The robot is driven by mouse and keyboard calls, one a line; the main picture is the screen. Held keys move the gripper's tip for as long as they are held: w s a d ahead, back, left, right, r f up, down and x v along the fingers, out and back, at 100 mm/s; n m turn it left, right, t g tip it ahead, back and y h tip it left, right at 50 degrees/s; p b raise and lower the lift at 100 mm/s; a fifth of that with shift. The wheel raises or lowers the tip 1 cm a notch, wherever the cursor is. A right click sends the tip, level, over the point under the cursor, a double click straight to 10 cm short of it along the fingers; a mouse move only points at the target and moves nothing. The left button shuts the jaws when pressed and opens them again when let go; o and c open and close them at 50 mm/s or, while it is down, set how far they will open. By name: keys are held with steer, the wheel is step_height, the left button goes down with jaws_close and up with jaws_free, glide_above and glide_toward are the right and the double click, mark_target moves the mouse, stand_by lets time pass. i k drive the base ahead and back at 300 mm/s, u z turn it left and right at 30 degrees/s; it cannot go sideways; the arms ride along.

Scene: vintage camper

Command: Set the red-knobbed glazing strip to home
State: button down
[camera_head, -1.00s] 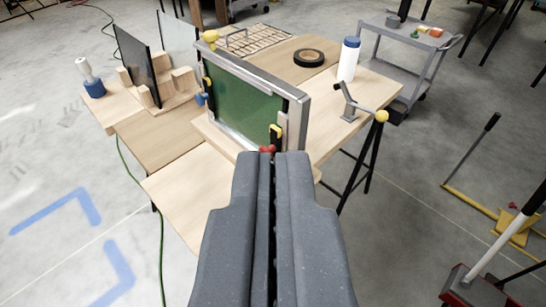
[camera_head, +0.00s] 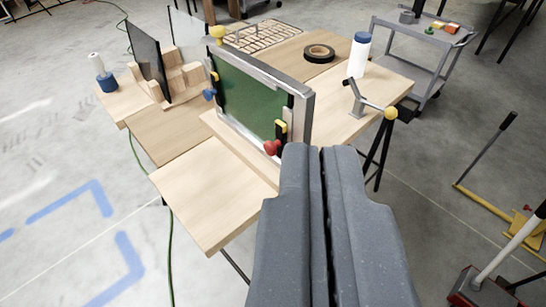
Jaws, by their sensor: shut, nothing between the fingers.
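The red knob (camera_head: 272,148) shows at the lower right corner of the green-paned window frame (camera_head: 308,108), just left of my gripper's tips. The glazing strip that the knob belongs to is hard to make out; the lower edge of the frame (camera_head: 240,132) runs left from it. A yellow knob (camera_head: 281,126) sits on a black piece just above, and a blue knob (camera_head: 209,95) is at the frame's left side. My gripper (camera_head: 317,150) is shut and empty, in front of the frame's lower right corner. It hides what lies behind it.
The wooden workbench (camera_head: 210,190) carries the frame, black tape (camera_head: 319,53), a white bottle (camera_head: 357,60) and a yellow-knobbed crank (camera_head: 390,113). A wooden rack (camera_head: 180,78) with dark panes stands at the left. A grey cart (camera_head: 395,60) stands behind right.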

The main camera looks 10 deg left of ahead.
mark_target(276, 148)
steer(key=z, duration=1.15)
steer(key=k, duration=1.05)
steer(key=u, duration=1)
steer(key=i, duration=1)
steer(key=z, duration=0.05)
